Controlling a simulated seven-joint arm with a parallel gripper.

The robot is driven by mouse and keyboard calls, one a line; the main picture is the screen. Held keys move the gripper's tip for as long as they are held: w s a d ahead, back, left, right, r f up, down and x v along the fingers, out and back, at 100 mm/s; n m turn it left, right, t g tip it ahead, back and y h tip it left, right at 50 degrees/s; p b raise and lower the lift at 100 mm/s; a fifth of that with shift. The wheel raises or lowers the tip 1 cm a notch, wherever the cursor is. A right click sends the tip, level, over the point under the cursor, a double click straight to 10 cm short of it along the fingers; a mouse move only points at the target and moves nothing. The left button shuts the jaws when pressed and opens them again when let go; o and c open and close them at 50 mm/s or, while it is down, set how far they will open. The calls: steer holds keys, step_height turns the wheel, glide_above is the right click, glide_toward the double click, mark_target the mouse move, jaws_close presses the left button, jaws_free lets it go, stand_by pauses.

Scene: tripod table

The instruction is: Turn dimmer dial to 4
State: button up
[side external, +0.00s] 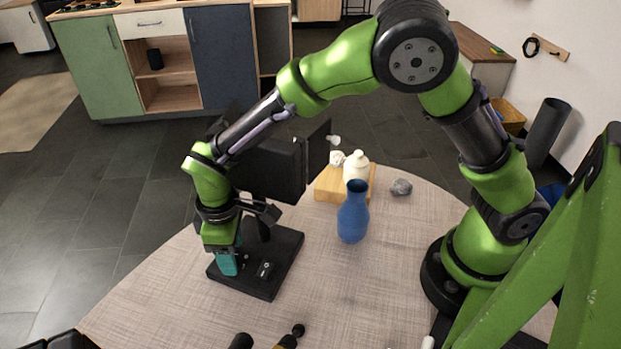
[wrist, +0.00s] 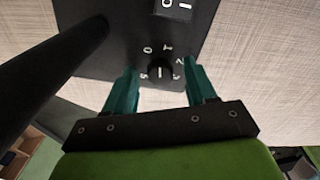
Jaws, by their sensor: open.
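The dimmer dial (wrist: 160,71) is a small round black knob with a white pointer line, on a black base plate (wrist: 212,18). White numerals ring it; a 0 and a 1 are legible on its far side, and others are partly hidden or too small to read. My gripper (wrist: 159,67) is open, with one teal finger on each side of the dial and gaps showing between. In the side external view, my gripper (side external: 227,263) points down at the left part of the base (side external: 262,288); the dial is hidden there.
A rocker switch (wrist: 173,9) sits beyond the dial. A dark post (wrist: 50,62) rises from the base at left, with a black panel (side external: 268,168) above. A blue vase (side external: 353,215), a white jar (side external: 356,168) on a wooden board and a grey stone (side external: 401,187) stand behind right.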

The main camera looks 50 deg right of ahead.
jaws_close()
